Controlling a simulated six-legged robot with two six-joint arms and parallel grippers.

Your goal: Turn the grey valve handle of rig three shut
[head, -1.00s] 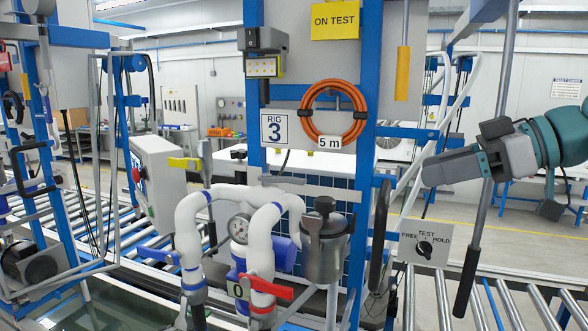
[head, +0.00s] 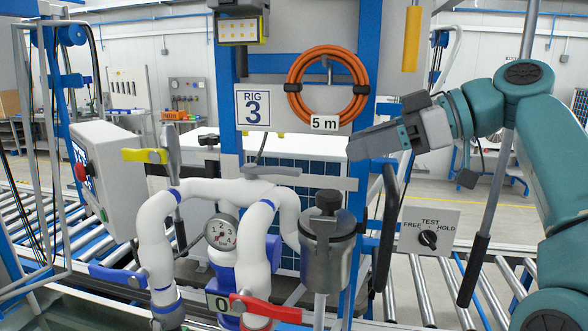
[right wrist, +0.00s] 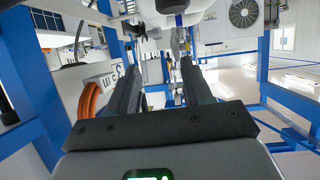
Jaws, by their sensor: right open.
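Rig three carries a white "RIG 3" sign (head: 254,108) on its blue frame. A grey valve handle (head: 280,171) lies roughly level above the middle of the white pipework (head: 225,187). My right gripper (head: 352,148) is open and empty, reaching in from the right with its jaws pointing left. It appears to the right of the handle and a little higher in the picture, apart from it. In the right wrist view my two dark fingers (right wrist: 158,75) stand apart with nothing clearly between them. My left gripper is not in view.
Other handles are yellow (head: 145,155), blue (head: 118,275) and red (head: 265,307). A metal canister (head: 328,255) and dark upright grab handle (head: 385,225) stand below my right gripper. An orange hose coil (head: 328,87) hangs above. A selector panel (head: 429,231) is at right.

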